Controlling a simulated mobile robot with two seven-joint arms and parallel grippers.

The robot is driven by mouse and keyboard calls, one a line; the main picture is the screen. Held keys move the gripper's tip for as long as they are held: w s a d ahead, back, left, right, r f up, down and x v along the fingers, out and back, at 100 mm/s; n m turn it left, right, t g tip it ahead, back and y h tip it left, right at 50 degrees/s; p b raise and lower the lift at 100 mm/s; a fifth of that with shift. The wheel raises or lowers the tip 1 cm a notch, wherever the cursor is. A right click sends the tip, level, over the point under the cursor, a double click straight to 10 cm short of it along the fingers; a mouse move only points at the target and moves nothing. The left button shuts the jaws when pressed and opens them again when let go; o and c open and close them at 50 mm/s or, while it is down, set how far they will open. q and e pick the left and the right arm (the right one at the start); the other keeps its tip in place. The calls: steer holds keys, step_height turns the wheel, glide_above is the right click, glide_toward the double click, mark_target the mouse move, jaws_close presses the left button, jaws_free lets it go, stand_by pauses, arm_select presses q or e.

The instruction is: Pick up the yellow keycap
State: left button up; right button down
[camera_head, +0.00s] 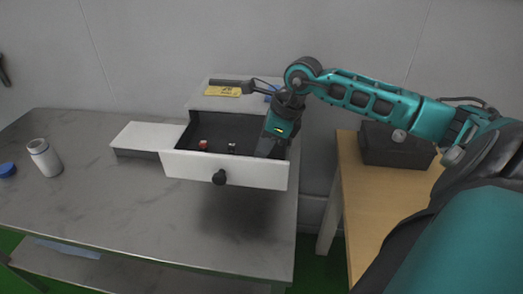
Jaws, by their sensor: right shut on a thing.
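My right gripper (265,146) reaches down into the right end of the open drawer (219,171). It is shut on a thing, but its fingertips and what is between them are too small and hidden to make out. I cannot make out a yellow keycap anywhere in the head view. A small red piece (202,144) and a small dark and white piece (231,147) lie in the drawer, left of the gripper. My left gripper is not in view.
A yellow label (222,91) lies on the cabinet top behind. A white canister (44,157) and blue cap (7,170) are at left. A black box (397,148) stands on the wooden table.

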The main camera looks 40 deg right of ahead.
step_height(320, 180, up, 20)
steer(key=p, duration=0.3)
